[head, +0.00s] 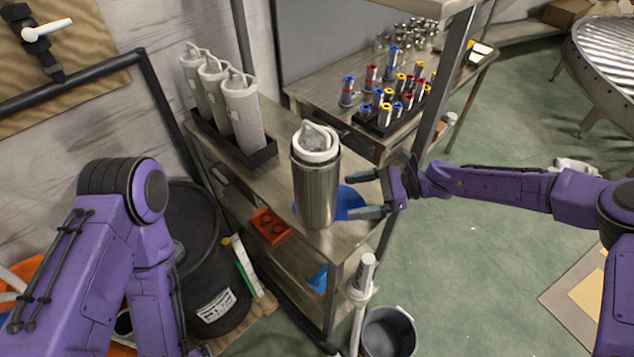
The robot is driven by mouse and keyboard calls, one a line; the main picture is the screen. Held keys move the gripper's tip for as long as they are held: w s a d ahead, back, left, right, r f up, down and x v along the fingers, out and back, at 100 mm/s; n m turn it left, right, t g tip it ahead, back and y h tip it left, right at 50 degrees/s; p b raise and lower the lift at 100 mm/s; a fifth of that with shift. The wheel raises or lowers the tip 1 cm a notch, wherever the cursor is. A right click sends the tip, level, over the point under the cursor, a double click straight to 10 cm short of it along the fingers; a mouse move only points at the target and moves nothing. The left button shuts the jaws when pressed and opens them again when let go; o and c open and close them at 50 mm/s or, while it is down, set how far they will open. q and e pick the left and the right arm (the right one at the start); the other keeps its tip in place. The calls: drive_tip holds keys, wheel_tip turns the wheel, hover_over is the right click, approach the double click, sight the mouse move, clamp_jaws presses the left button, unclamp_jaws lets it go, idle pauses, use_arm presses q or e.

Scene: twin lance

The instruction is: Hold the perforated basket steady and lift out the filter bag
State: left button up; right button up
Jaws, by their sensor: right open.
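The perforated metal basket (316,190) stands upright near the front end of the metal cart's top shelf. The white filter bag (316,156) sits inside it, with its rim and looped handle (318,135) showing above the basket's mouth. My right gripper (352,194) is open beside the basket on its right side, with its fingers pointing left towards the basket wall. I cannot tell whether a fingertip touches it. My left arm shows at the lower left, but its gripper is not in view.
Several white filter bags (243,112) stand in a black tray (264,154) at the shelf's back left. A blue dish (350,203) lies behind the basket. A cart post (440,90) rises behind my right gripper. A grey bucket (388,332) stands on the floor below.

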sight(336, 206)
drive_tip(key=s+a, duration=0.1)
drive_tip(key=s+a+b, duration=0.1)
drive_tip(key=a, duration=0.1)
drive_tip(key=s+a, duration=0.1)
drive_tip(key=shift+a+f+b, duration=0.1)
drive_tip(key=shift+a+b, duration=0.2)
drive_tip(key=w+a+f, duration=0.1)
drive_tip(key=w+a+f+b, duration=0.1)
drive_tip(key=a, duration=0.1)
drive_tip(key=shift+w+a+f+b, duration=0.2)
drive_tip(key=shift+w+f+b, duration=0.1)
drive_tip(key=shift+a, duration=0.25)
drive_tip(key=shift+s+a+r, duration=0.2)
drive_tip(key=shift+s+r, duration=0.15)
drive_tip(key=shift+s, duration=0.1)
use_arm(q)
drive_tip(key=s+f, duration=0.2)
drive_tip(key=f, duration=0.1)
drive_tip(key=shift+f, duration=0.15)
use_arm(e)
drive_tip(key=shift+w, duration=0.1)
